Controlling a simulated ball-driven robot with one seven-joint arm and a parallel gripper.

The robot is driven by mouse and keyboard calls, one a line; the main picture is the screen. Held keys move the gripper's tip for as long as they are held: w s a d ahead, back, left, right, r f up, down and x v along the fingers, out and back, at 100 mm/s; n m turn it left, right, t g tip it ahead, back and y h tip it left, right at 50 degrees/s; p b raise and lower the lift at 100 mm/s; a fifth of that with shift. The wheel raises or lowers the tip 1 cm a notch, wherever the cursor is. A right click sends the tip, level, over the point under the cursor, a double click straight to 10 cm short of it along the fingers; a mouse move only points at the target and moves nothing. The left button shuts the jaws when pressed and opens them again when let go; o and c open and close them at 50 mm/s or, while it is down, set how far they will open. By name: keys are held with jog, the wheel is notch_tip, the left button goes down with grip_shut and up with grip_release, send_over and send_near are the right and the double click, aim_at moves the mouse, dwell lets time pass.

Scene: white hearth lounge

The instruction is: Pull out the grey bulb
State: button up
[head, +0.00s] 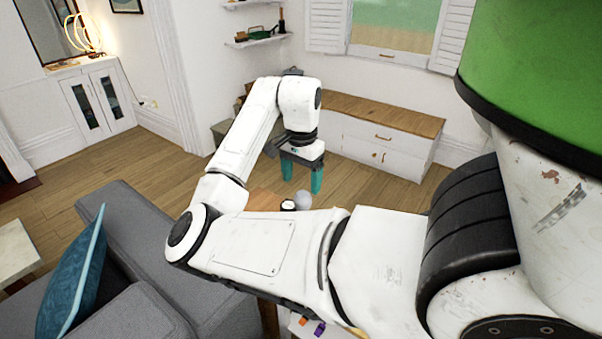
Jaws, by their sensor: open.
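The grey bulb (303,198) is a small pale grey ball low in the middle of the head view. It appears just below my gripper (302,184), whose two teal fingers are apart and point down. The bulb shows below the fingertips, not clearly between them, and I cannot tell whether they touch it. What the bulb sits in is hidden behind my arm. A small white round thing with a dark rim (287,205) is beside it on the left.
A wooden surface (263,200) shows left of the bulb. A grey sofa (130,225) with a teal cushion (75,280) is at the lower left. A white bench with a wooden top (385,117) stands behind my gripper. Small coloured items (319,328) lie below my arm.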

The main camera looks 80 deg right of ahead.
aim_at(301, 193)
notch_tip(301, 193, down, 9)
jog(key=shift+f+p, duration=0.1)
jog(key=shift+p, duration=0.2)
jog(key=shift+c, duration=0.3)
jog(key=c, duration=1)
jog(key=shift+r+p, duration=2.25)
jog(key=shift+r, duration=0.1)
